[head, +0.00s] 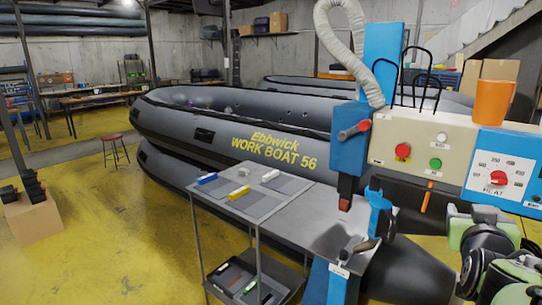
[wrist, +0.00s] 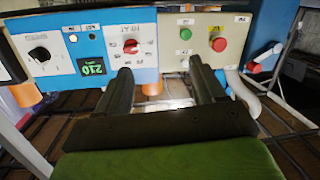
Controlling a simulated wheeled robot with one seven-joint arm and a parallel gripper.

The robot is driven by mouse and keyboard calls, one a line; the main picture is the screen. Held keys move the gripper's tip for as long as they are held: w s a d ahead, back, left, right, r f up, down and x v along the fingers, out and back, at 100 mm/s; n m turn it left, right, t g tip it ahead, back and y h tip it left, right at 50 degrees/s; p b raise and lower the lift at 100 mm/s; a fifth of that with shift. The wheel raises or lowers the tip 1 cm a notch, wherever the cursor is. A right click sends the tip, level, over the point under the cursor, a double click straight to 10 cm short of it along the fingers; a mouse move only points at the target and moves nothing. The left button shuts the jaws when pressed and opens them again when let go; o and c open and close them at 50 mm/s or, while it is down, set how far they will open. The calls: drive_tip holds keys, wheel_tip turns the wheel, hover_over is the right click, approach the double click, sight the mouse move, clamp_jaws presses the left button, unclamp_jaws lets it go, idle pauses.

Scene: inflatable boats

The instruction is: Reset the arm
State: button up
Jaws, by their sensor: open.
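In the head view, my green and black arm (head: 490,245) is folded low at the right edge, in front of the welding machine's panels; its fingertips cannot be made out there. In the wrist view, my gripper (wrist: 160,72) is open. Its two black fingers are wide apart and point at the lower edge of the control panels. I see nothing held between them. The blue heat panel (head: 480,180) with a red knob also shows in the wrist view (wrist: 107,32). The beige panel (head: 385,150) has a red and a green button, seen in the wrist view too (wrist: 200,32).
An orange cup (head: 493,102) stands on the machine. A grey trolley table (head: 320,228) carries small blue, yellow and white items. A grey inflatable boat (head: 200,125) lies behind it. A stool (head: 114,143) and a cardboard box (head: 35,222) stand left. Yellow floor (head: 120,235) between is clear.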

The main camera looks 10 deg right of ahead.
drive_tip(key=a+f+n+y+p, duration=0.1)
drive_tip(key=a+f+y, duration=0.15)
drive_tip(key=a, duration=0.55)
drive_tip(key=a+f+n+y, duration=0.1)
drive_tip(key=a+n+y, duration=0.1)
drive_tip(key=a+y, duration=0.35)
drive_tip(key=s+a+f+n+g+y, duration=0.1)
drive_tip(key=s+a+f+n+g, duration=0.1)
drive_tip(key=s+a, duration=0.5)
drive_tip(key=s+a+f+n+g+y+p, duration=0.1)
drive_tip(key=s+a+f+g+y, duration=0.1)
drive_tip(key=s+a+f+g, duration=0.2)
drive_tip(key=s+a+f, duration=0.3)
drive_tip(key=s+a, duration=0.1)
drive_tip(key=a, duration=0.2)
drive_tip(key=shift+s+a+f+n+p, duration=0.2)
drive_tip(key=shift+n+p, duration=0.1)
drive_tip(key=shift+n, duration=0.1)
